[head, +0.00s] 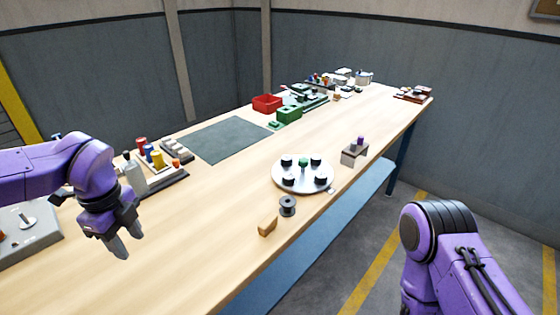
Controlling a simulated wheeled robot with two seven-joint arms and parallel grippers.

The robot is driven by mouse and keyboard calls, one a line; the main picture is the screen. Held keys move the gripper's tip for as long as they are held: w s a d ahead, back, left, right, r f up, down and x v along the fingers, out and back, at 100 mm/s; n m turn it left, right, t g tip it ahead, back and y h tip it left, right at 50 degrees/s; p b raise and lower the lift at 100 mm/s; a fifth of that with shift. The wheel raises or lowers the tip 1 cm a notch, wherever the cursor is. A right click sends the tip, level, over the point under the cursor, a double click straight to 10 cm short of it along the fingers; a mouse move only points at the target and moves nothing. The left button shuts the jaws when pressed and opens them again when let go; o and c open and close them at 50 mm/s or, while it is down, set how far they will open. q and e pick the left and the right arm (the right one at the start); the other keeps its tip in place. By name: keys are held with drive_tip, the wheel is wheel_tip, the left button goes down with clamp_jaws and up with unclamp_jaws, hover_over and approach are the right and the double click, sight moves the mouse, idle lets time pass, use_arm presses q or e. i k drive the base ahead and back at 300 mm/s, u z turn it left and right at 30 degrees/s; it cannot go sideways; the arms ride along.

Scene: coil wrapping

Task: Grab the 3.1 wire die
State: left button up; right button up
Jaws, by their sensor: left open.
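No label reading 3.1 is legible, so I cannot tell which thing is the 3.1 wire die. A round white plate (302,184) on the table carries several black cylindrical pieces around a green knob (303,163). A small block with a purple knob (355,151) stands to the plate's right. My left gripper (130,244) is open and empty, pointing down at the left, well apart from the plate. My right arm shows at lower right, but its gripper is out of view.
A tan block (267,226) lies near the table's front edge. A rack with coloured pegs (155,165) stands near my left arm. A dark mat (228,138) lies behind. A red bin (267,103) and green blocks (289,114) stand farther back. The wood between rack and plate is clear.

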sight(320, 177)
drive_tip(key=z, duration=0.65)
drive_tip(key=i, duration=0.9)
drive_tip(key=z, duration=0.7)
